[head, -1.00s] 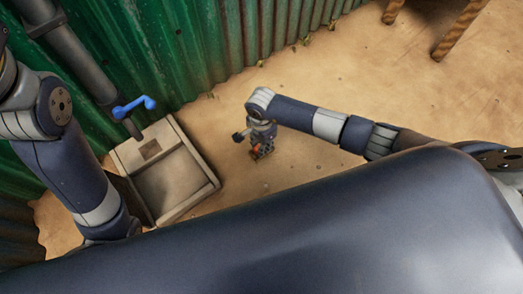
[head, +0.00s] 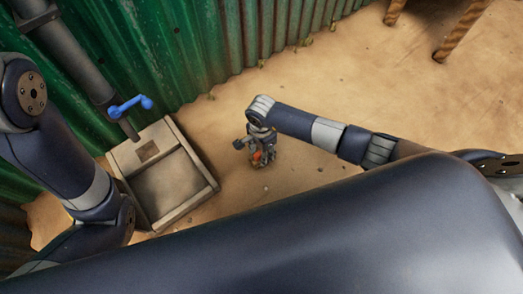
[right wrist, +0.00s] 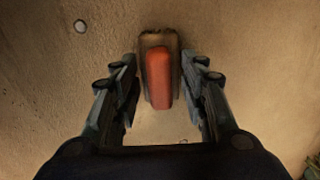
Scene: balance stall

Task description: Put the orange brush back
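The orange brush (right wrist: 158,78) has an orange back on a brown body and lies on the sandy ground. In the right wrist view it lies between and slightly beyond the fingertips of my right gripper (right wrist: 160,82), with a gap on both sides. The right gripper is open. In the head view the right gripper (head: 258,152) points down at the ground, and a bit of the brush's orange (head: 257,156) shows among its fingers. My left arm comes in at the left; its gripper is hidden.
A stone basin (head: 207,193) stands on the ground left of my right gripper, under a grey pipe with a blue handle (head: 131,106). A green corrugated wall (head: 190,50) runs behind. Wooden legs (head: 458,32) stand at the upper right. Open sandy ground lies between.

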